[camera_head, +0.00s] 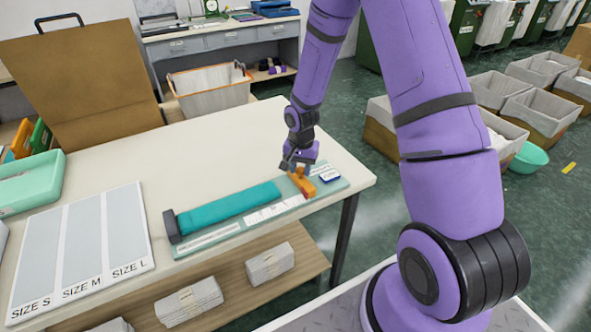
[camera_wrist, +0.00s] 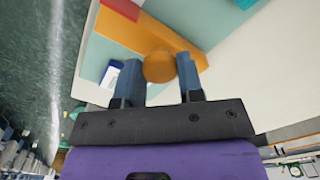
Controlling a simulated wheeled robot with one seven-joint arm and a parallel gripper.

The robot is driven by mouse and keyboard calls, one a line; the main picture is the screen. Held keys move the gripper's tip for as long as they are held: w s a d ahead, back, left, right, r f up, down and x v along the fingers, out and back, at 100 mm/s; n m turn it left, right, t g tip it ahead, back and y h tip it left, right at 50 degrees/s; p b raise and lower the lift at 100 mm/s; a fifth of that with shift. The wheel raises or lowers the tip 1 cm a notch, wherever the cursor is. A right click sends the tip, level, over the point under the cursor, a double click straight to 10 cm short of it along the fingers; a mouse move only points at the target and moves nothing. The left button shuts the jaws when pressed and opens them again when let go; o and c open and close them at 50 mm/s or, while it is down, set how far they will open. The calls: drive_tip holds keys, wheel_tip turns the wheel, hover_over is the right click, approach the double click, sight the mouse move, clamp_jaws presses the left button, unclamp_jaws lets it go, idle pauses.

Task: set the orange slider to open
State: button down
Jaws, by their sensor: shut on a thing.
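The orange slider (camera_head: 304,186) is a bar with a round knob, at the right end of a pale green board (camera_head: 222,238) on the table. A teal strip (camera_head: 228,211) lies along the board to its left, with a dark end block (camera_head: 172,226) at the far left. In the wrist view the orange slider (camera_wrist: 112,30) shows with its knob (camera_wrist: 159,67) between my fingers. My gripper (camera_wrist: 158,75) is shut on the knob; in the head view my gripper (camera_head: 297,164) is over the slider. Any slider marks under my gripper are hidden.
A blue and white item (camera_head: 330,175) lies on the board just right of the slider. White scale labels (camera_head: 277,209) run along the board's front. A size chart (camera_head: 85,252) and a mint tray (camera_head: 30,184) are on the left. The table behind the board is clear.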

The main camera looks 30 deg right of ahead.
sight(302, 169)
drive_tip(key=shift+d, duration=0.2)
drive_tip(key=c, duration=0.7)
unclamp_jaws()
drive_tip(key=shift+d, duration=0.1)
drive_tip(key=shift+c, duration=0.2)
wheel_tip(302, 169, up, 11)
drive_tip(key=shift+f, duration=0.1)
